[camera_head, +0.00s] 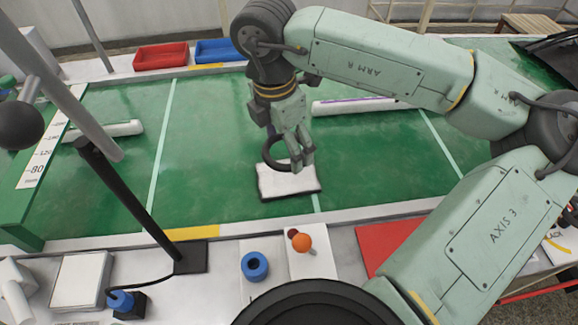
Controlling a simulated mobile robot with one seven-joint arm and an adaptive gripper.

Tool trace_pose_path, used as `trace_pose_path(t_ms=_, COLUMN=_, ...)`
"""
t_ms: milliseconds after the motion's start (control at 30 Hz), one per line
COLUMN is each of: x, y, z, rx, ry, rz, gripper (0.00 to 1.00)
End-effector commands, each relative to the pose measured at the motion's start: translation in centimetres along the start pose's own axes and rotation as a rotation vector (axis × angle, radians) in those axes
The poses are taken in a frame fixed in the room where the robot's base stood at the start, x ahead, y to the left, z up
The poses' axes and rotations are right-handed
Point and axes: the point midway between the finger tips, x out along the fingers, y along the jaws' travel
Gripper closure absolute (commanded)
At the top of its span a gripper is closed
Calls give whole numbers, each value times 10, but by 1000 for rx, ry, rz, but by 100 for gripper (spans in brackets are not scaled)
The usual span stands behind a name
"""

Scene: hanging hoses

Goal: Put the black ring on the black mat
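A black ring (268,152) stands tilted at my gripper (303,163), its right part hidden behind the fingers. My gripper points down and its fingers look closed on the ring, holding it over a white-topped square. The black mat (292,196) shows only as a dark edge around and under this white square (280,185) on the green table. The ring's lower side overlaps the square in the picture; whether they touch I cannot tell.
The green table (210,150) is mostly clear around the mat. White rolls lie left (118,129) and behind right (355,106). A red tray (161,56) and blue tray (220,50) stand at the back. A blue ring (255,266) and orange ball (301,243) are in front.

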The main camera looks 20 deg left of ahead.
Motion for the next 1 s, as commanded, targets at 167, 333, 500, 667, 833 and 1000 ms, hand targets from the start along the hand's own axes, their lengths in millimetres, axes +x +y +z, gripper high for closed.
trace_pose_path(t_ms=167, x=27, y=0, z=-3, rx=2, ry=2, rz=-2, gripper=53)
trace_pose_path(t_ms=333, x=44, y=0, z=-6, rx=3, ry=4, rz=-1, gripper=53)
trace_pose_path(t_ms=500, x=66, y=0, z=-8, rx=4, ry=2, rz=-1, gripper=53)
trace_pose_path(t_ms=667, x=71, y=0, z=-8, rx=5, ry=0, rz=-1, gripper=53)
trace_pose_path(t_ms=833, x=72, y=0, z=-8, rx=5, ry=0, rz=0, gripper=53)
trace_pose_path(t_ms=1000, x=73, y=0, z=-8, rx=6, ry=0, rz=0, gripper=22)
